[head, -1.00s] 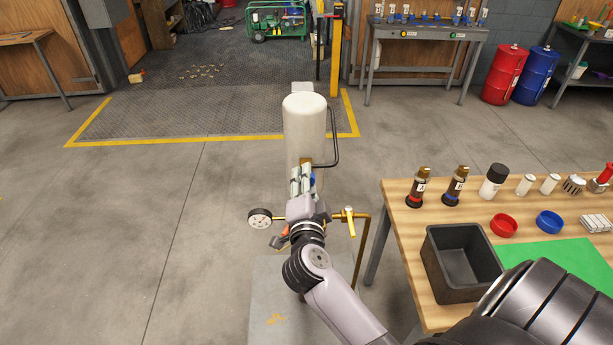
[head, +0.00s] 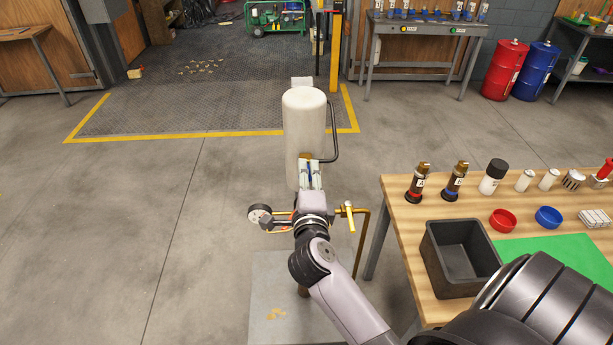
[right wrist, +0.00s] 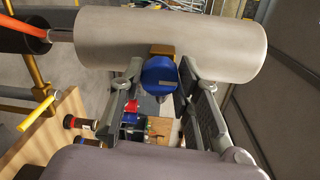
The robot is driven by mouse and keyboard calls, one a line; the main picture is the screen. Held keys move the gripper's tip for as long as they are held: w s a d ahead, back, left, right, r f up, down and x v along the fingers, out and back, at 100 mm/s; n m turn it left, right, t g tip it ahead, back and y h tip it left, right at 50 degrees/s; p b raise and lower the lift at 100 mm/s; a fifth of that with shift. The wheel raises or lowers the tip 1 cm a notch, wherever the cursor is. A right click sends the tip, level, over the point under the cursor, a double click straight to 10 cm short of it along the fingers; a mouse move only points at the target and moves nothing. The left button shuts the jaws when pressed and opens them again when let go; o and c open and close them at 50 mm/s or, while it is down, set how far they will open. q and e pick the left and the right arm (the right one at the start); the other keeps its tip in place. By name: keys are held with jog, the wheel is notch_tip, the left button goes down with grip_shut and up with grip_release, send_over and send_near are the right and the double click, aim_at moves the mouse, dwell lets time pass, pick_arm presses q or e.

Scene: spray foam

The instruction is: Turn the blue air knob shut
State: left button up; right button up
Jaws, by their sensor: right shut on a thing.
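The blue air knob (right wrist: 158,75) sits on a brass fitting (right wrist: 161,50) at the side of the white tank (right wrist: 170,30). In the head view the white tank (head: 304,120) stands upright, and a sliver of the blue knob (head: 309,172) shows between my fingers. My right gripper (head: 311,168) reaches in from below and is shut on the knob, one finger on each side. The right wrist view also shows the two fingers of this gripper (right wrist: 157,88) flanking the knob. My left gripper is in neither view.
A round gauge (head: 260,213) and a brass valve with a yellow handle (head: 348,215) flank my wrist. A wooden table (head: 400,215) stands at the right with a black bin (head: 462,258), bottles and caps. The floor at left is clear.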

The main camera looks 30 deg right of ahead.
jog(key=shift+f, duration=0.1)
dwell(0.3)
jog(key=o, duration=1.1)
jog(key=shift+o, duration=0.2)
jog(key=v, duration=1.2)
jog(key=shift+s+d, duration=0.1)
